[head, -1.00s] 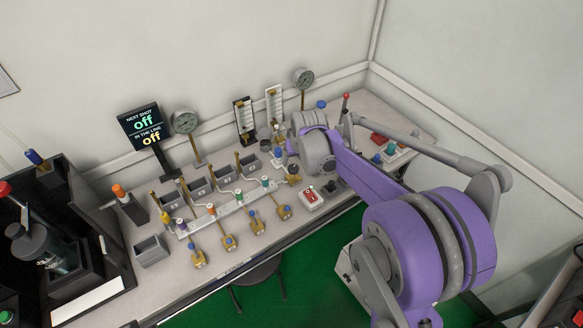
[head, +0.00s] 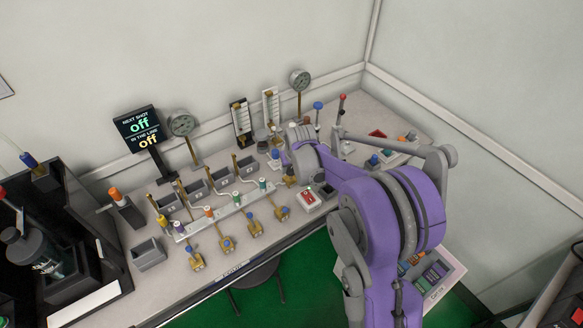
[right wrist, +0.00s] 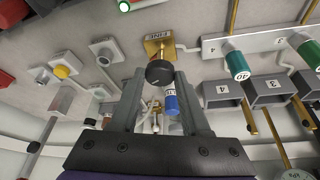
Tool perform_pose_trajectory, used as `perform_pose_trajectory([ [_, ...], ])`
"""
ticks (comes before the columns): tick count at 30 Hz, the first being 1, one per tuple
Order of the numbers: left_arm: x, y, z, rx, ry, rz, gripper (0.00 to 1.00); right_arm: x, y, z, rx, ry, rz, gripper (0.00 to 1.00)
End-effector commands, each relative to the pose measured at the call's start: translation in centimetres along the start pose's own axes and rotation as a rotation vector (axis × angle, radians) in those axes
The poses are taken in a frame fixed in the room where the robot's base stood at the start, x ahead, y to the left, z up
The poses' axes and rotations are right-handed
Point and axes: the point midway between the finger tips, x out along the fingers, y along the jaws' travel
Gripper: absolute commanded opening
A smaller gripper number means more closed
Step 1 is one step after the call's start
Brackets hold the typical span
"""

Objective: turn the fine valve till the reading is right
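The fine valve shows in the right wrist view as a black round knob (right wrist: 159,72) on a brass block labelled FINE (right wrist: 158,48). In the head view, its brass and dark top (head: 290,180) shows just below my right gripper (head: 287,161). In the right wrist view my right gripper (right wrist: 160,82) is open, its fingers apart on either side of the knob. I cannot tell whether they touch it. A blue-capped part (right wrist: 171,101) shows between the fingers. The display (head: 139,130) reads "next shot off" and "in the line off". My left gripper is not in view.
Two dial gauges (head: 182,124) (head: 300,79) and two upright flow tubes (head: 241,121) (head: 271,107) stand along the back. Several brass valves with blue tops (head: 255,229) line the front. A red-topped box (head: 308,199) sits close right of the fine valve. Grey bins (head: 222,178) stand behind the manifold.

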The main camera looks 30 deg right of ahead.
Motion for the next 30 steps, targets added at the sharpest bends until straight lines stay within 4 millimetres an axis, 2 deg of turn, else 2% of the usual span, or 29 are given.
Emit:
perform_pose_trajectory([
  [1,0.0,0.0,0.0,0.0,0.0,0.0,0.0,0.0,0.0,0.0,0.0,0.0,0.0,0.31],
  [6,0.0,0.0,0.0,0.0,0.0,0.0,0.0,0.0,0.0,0.0,0.0,0.0,0.0,0.0],
  [13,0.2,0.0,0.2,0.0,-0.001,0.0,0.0,0.0,-0.1,0.1,0.034,-0.001,0.015,0.0],
  [24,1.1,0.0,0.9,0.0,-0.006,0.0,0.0,0.1,-0.4,0.0,0.295,-0.001,0.123,0.0],
  [30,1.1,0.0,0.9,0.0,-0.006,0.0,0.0,0.0,-0.3,0.0,0.329,-0.001,0.136,0.0],
])
